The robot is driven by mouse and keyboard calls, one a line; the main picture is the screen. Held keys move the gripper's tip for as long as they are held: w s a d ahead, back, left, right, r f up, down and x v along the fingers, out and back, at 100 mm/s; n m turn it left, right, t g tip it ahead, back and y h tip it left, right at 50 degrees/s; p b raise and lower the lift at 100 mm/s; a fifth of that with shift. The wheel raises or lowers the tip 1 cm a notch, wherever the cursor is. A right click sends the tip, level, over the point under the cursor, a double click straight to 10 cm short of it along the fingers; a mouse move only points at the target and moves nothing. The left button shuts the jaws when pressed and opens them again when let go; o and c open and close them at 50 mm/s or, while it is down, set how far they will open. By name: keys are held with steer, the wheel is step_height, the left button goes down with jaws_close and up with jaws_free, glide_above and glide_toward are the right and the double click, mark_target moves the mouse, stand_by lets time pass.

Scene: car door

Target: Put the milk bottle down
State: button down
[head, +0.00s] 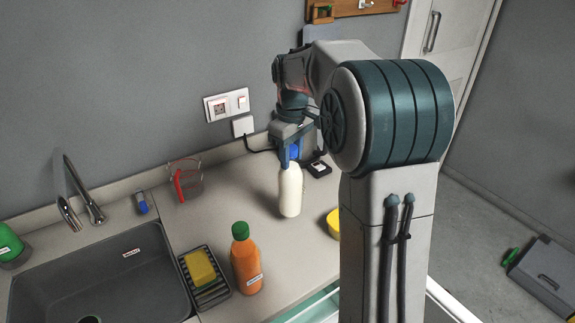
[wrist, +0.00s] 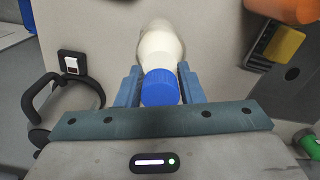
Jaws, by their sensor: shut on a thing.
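The milk bottle (head: 290,191) is white with a blue cap and stands upright at the countertop (head: 225,210), right of the orange bottle. I cannot tell whether its base touches the counter. My gripper (head: 291,158) comes down from above and is shut on the bottle around its cap and neck. In the wrist view the blue cap (wrist: 160,87) sits between the two blue-grey fingers (wrist: 162,85), with the white body (wrist: 160,45) beyond it.
An orange bottle with a green cap (head: 246,262) and a rack with a yellow sponge (head: 200,268) stand to the left, beside the sink (head: 95,280). A clear jug (head: 187,181) is near the wall. A yellow bowl (head: 333,222) is close on the right, partly hidden by my arm.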

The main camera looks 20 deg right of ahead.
mark_target(290, 182)
steer(key=shift+w+a+f, duration=0.3)
steer(key=shift+a+f, duration=0.05)
steer(key=shift+a, duration=0.1)
steer(key=shift+f+p, duration=0.45)
steer(key=shift+f, duration=1.45)
steer(key=shift+f, duration=0.15)
steer(key=c, duration=0.9)
jaws_free()
steer(key=shift+c, duration=0.2)
